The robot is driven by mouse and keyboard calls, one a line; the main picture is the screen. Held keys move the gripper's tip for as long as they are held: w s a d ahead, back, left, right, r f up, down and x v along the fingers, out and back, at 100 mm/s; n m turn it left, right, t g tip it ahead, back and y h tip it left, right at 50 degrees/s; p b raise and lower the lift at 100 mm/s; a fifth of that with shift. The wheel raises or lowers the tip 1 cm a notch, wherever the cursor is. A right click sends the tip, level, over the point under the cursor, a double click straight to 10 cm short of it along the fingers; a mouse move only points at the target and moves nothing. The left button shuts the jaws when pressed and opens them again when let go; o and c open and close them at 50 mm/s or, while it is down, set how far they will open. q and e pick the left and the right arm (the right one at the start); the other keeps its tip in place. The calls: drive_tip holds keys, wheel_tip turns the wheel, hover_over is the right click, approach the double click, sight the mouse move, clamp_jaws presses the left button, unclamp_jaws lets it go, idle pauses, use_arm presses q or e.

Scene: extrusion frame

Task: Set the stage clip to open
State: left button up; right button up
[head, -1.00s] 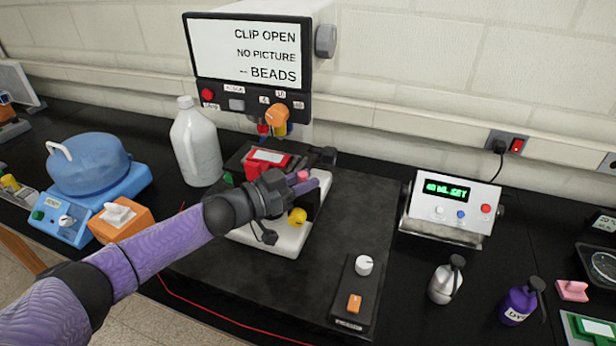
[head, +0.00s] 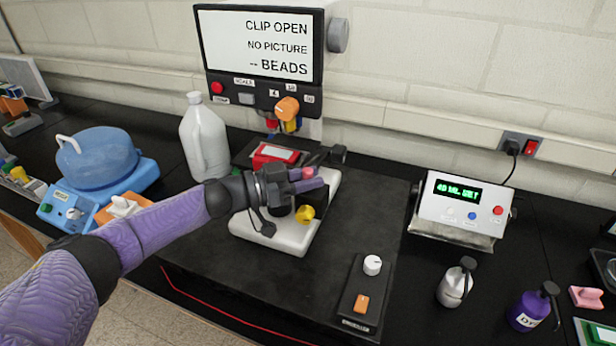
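The microscope (head: 262,240) has a white base and a dark stage, with a yellow knob (head: 305,214) at its front right. Its screen (head: 262,45) reads CLIP OPEN, NO PICTURE and BEADS. My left gripper (head: 309,180) is over the stage, its purple fingers pointing right. A small pink-red piece (head: 308,172) shows at the fingertips; I cannot tell whether they grip it or only touch it. The stage clip itself is not clearly visible, as my gripper covers much of the stage. A red block with a white label (head: 274,154) sits behind the gripper. My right gripper is not in view.
A white jug (head: 205,140) stands close left of the microscope. A control box with a white knob (head: 372,265) lies in front, right of it. A metal box with a green display (head: 460,207) and two bottles stand further right. The dark mat between is clear.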

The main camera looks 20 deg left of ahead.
use_arm(q)
drive_tip(key=o, duration=0.4)
drive_tip(key=v, duration=1)
drive_tip(key=shift+b, duration=0.35)
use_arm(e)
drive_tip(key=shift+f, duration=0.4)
use_arm(q)
drive_tip(key=shift+d, duration=0.1)
